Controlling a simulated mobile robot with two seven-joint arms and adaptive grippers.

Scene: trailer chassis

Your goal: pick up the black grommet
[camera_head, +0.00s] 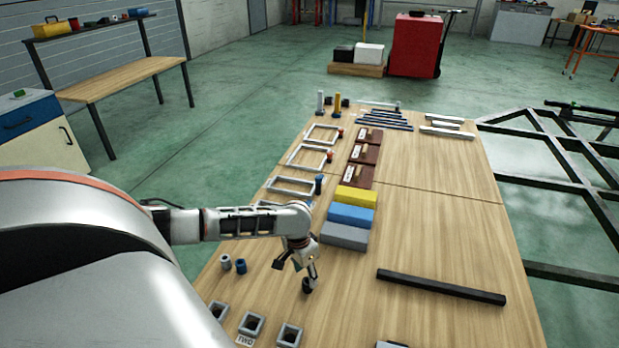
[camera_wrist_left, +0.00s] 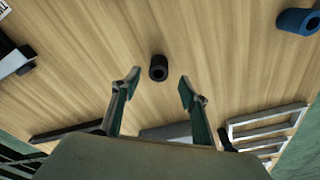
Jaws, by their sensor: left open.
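The black grommet (camera_head: 307,287) is a short dark ring standing on the wooden table, just beneath my left gripper (camera_head: 300,271). In the left wrist view the grommet (camera_wrist_left: 158,68) shows its round hollow top, centred between and just past the two fingertips. My left gripper (camera_wrist_left: 159,82) is open, one finger to each side in the picture, with nothing between the pads. In the head view a fingertip is close to the grommet; I cannot tell whether they touch. My right gripper is not in view.
A grey grommet (camera_head: 226,262) and a blue one (camera_head: 241,266) stand to the left. Grey square sockets (camera_head: 289,335) line the near edge. Grey, blue (camera_head: 351,216) and yellow blocks lie behind the gripper. A long black bar (camera_head: 441,286) lies right, with bare table around it.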

